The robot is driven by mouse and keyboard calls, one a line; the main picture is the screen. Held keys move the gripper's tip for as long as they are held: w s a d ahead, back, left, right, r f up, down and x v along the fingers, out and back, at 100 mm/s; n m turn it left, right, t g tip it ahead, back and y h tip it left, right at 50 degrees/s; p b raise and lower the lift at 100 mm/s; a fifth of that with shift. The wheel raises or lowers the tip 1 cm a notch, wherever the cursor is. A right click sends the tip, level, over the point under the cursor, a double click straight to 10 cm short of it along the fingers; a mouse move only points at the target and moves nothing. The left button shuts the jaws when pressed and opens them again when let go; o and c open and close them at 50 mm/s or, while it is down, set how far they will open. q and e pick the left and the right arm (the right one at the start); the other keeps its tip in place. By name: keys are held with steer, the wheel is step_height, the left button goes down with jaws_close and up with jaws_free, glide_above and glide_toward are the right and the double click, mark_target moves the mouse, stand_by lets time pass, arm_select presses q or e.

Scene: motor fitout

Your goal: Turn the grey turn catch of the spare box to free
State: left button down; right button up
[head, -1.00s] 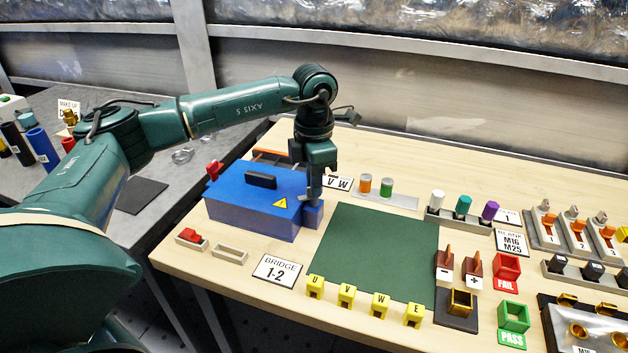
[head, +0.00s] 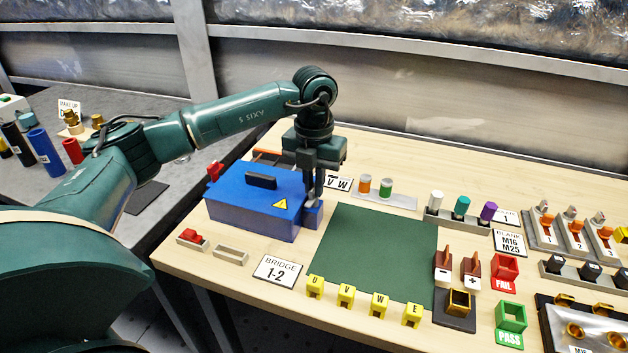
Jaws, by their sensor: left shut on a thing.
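A blue box (head: 245,213) with a black handle (head: 261,181) and a yellow warning triangle stands at the left of the wooden bench, lid closed. A small blue block (head: 311,216) sits at its right end. My left gripper (head: 314,197) points straight down over this block, its fingers shut at the block's top. The grey turn catch is hidden between the fingers, so its angle cannot be told. My right gripper is not in view.
A red piece (head: 214,170) stands at the box's left end. A green mat (head: 380,250) lies clear to the right. Orange and green cylinders (head: 375,186) stand behind the mat, and yellow lettered blocks (head: 347,296) stand along its front.

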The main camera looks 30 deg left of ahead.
arm_select(q)
steer(key=shift+r+n, duration=0.1)
steer(key=shift+n, duration=0.5)
steer(key=c, duration=1.5)
jaws_free()
step_height(320, 180, up, 13)
